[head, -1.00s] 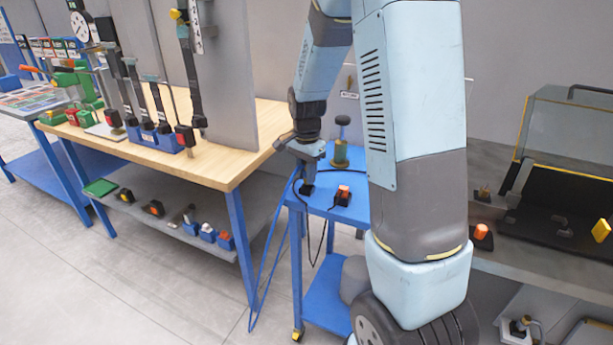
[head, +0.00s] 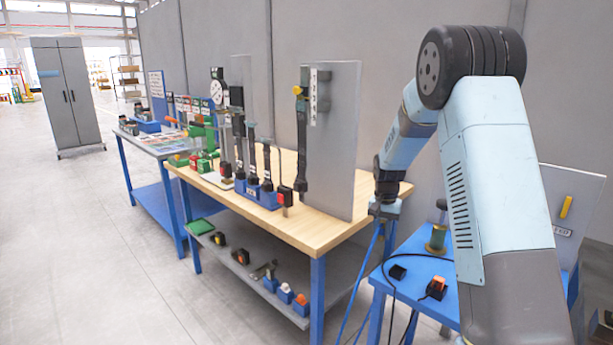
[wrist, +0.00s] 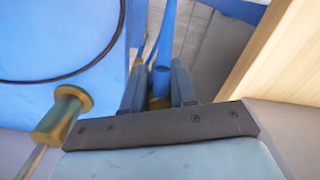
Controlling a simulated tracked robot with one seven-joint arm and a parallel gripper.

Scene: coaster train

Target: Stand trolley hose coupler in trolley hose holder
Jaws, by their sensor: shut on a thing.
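My gripper (head: 384,208) is shut on the hose coupler (wrist: 161,102), a small brass-coloured end with a blue hose (wrist: 162,78) running from it. In the wrist view the coupler sits between my two fingers. In the head view the blue hose (head: 371,262) hangs down from my gripper beside the blue trolley (head: 415,262). A small black block (head: 398,271) on the trolley top is apart from my gripper and below it; I cannot tell surely whether it is the hose holder.
A black block with an orange top (head: 436,287) and a brass-rimmed post (head: 437,240) stand on the trolley, with a black cable around them. The wooden workbench (head: 318,232), with tools and an upright grey panel (head: 335,140), is close to the left.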

